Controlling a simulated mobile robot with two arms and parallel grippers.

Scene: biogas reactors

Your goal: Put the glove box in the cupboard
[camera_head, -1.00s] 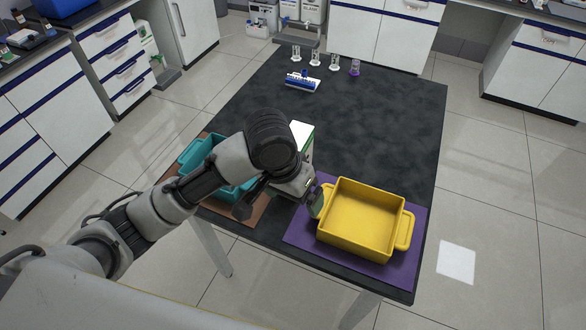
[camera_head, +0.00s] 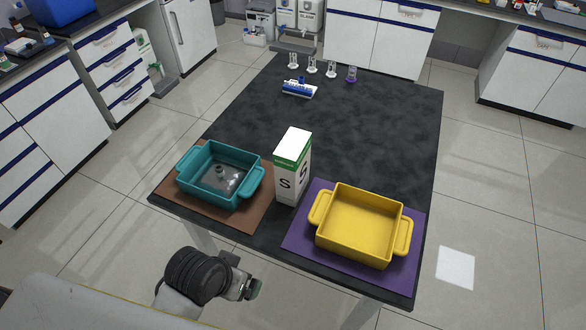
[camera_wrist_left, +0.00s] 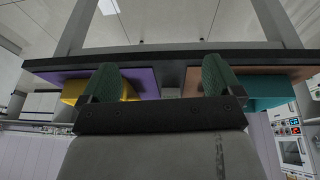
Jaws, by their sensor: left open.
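The glove box (camera_head: 293,168) is a tall white box with a green band and a letter S on its sides. It stands upright on the dark table (camera_head: 330,115) near the front edge, between two trays. My left gripper (camera_head: 250,288) is in front of the table's near edge, apart from the box. In the left wrist view its two green-padded fingers (camera_wrist_left: 162,80) are spread, with nothing between them. White cupboards with blue trim (camera_head: 375,40) stand along the back. Which one the task means I cannot tell. My right gripper is not in view.
A teal tray (camera_head: 254,185) holding a clear object sits on a brown mat (camera_head: 172,189), left of the box. A yellow tray (camera_head: 360,222) sits on a purple mat (camera_head: 300,238), right of it. Small glassware and a blue-white rack (camera_head: 299,89) stand farther back. The table's middle is clear.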

